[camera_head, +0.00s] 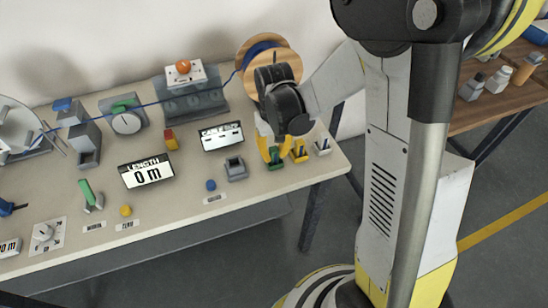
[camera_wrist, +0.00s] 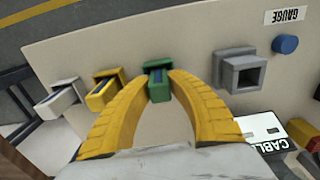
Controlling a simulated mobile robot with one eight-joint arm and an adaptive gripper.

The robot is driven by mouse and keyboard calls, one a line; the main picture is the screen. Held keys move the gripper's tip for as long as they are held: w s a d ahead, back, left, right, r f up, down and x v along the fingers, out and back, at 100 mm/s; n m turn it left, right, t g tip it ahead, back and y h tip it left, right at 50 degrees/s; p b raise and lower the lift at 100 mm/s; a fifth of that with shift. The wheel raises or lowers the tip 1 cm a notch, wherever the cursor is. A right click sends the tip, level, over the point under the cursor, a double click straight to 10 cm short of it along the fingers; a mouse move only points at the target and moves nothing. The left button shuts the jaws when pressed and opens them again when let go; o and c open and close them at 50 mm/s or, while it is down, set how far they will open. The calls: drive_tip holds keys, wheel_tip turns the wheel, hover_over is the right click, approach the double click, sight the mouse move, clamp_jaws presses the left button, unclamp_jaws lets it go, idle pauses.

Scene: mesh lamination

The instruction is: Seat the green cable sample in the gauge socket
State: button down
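The green cable sample (camera_head: 276,158) stands near the table's right end; it also shows in the wrist view (camera_wrist: 157,82), in line with the other samples. My gripper (camera_head: 271,147) points down at it. In the wrist view my gripper's yellow fingertips (camera_wrist: 159,75) are on either side of the green sample, very close to its sides. I cannot tell whether they press on it. The gauge socket (camera_head: 236,169) is a grey block with a square opening, left of the green sample. In the wrist view the socket (camera_wrist: 240,71) is to the right, and its opening looks empty.
A yellow sample (camera_head: 299,151) and a white sample (camera_head: 322,147) stand right of the green one. A blue button (camera_head: 211,185) is beside the socket. A cable display (camera_head: 222,136) and a wooden reel (camera_head: 250,50) stand behind. Table between green sample and socket is clear.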

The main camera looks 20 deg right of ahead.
sight(274, 148)
idle(0.4)
drive_tip(key=shift+r+p, duration=0.4)
drive_tip(key=shift+r, duration=0.3)
wheel_tip(274, 148, up, 3)
drive_tip(key=shift+f+p, duration=0.1)
drive_tip(key=shift+p, duration=0.65)
drive_tip(key=s+d+r+p, duration=0.4)
drive_tip(key=s+d+r, duration=0.25)
drive_tip(key=s, duration=0.25)
drive_tip(key=w+a+f+b, duration=0.1)
drive_tip(key=w+a+f, duration=0.1)
drive_tip(key=w, duration=0.1)
drive_tip(key=w+a+f+b, duration=0.1)
drive_tip(key=w+a+f, duration=0.1)
drive_tip(key=w, duration=0.1)
drive_tip(key=w+a+f+b, duration=0.1)
drive_tip(key=w+a+f, duration=0.1)
drive_tip(key=w+f, duration=0.1)
drive_tip(key=shift+w+a+f+b, duration=0.1)
drive_tip(key=shift+w+a+b, duration=0.2)
drive_tip(key=shift+s, duration=0.15)
